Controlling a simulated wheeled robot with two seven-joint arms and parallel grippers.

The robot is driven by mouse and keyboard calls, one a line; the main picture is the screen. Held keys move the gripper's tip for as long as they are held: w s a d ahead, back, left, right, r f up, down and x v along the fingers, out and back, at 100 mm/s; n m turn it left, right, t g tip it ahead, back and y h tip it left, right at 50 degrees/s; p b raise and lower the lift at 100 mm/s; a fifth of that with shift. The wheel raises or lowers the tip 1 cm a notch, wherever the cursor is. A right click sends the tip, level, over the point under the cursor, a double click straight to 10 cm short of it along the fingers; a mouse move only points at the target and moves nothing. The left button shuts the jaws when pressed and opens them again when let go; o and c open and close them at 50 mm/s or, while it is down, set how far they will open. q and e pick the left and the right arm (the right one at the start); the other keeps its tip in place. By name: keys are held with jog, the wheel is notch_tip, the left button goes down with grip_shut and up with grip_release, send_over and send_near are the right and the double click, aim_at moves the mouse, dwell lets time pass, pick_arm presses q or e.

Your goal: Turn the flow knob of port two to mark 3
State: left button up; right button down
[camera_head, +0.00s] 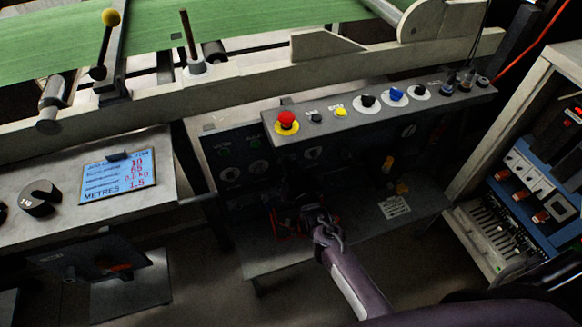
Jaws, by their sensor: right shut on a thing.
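My right gripper (311,208) reaches in from the lower right to the dark lower part of the control unit. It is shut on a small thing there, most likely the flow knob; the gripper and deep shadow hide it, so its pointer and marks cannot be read. Red-orange parts (279,224) show just left of the gripper. The dark upright panel (232,150) behind carries several round dials, too dim to read. I cannot tell which port is number two. My left gripper is not in view.
Above the gripper, a grey ledge (375,118) juts out with a red emergency button (286,121), a yellow button (341,112) and several knobs. A display (118,175) stands left. A blue-fronted cabinet (520,195) stands right. A green belt (200,25) crosses the top.

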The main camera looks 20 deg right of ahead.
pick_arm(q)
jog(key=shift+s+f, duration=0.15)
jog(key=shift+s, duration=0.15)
pick_arm(e)
jog(key=shift+m, duration=0.5)
jog(key=c, duration=1.3)
grip_release()
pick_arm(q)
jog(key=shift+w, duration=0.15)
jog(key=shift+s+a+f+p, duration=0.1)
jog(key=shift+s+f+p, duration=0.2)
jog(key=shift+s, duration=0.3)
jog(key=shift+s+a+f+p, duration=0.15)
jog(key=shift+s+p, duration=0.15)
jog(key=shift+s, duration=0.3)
pick_arm(e)
jog(key=s, duration=0.7)
jog(key=shift+s+r, duration=0.2)
jog(key=shift+s, duration=0.2)
